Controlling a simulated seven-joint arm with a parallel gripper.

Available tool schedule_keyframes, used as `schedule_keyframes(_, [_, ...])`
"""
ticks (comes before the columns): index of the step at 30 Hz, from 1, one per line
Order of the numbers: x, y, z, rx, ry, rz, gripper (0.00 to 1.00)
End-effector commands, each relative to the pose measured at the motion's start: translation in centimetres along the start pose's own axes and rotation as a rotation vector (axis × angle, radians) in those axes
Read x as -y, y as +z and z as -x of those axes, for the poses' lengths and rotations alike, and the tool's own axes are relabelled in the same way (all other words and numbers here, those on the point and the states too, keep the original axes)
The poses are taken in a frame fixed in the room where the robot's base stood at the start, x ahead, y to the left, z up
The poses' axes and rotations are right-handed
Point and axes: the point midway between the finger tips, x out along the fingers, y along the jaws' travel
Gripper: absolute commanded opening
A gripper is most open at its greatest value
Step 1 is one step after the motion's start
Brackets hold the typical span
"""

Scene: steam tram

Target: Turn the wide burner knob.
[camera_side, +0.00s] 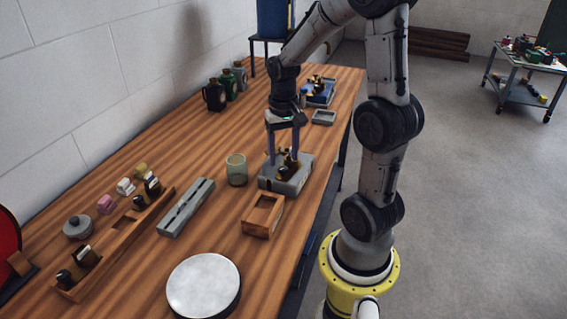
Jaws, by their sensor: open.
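My gripper (286,152) points down over a grey block (288,180) with small dark and brass fittings (288,161) on top. Its two bluish fingers are spread apart, on either side of the fittings. The fittings may include the wide burner knob, but they are too small and too covered by the fingers to tell. I cannot tell whether a finger touches them.
A greenish glass (237,169) stands just left of the block. A small wooden box (263,215) is in front, with a round white-topped disc (204,286) nearer. A grey slotted bar (186,207) and a long wooden rack (118,242) lie left.

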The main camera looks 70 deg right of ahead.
Motion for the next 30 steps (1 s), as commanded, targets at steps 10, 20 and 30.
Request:
schedule_keyframes(10, [0.0, 0.0, -3.1, 0.0, 0.0, 0.0, 0.6])
schedule_keyframes(20, [0.0, 0.0, -3.2, -0.001, 0.0, 0.0, 0.49])
schedule_keyframes(30, [0.0, 0.0, -3.2, -0.001, 0.0, 0.0, 0.0])
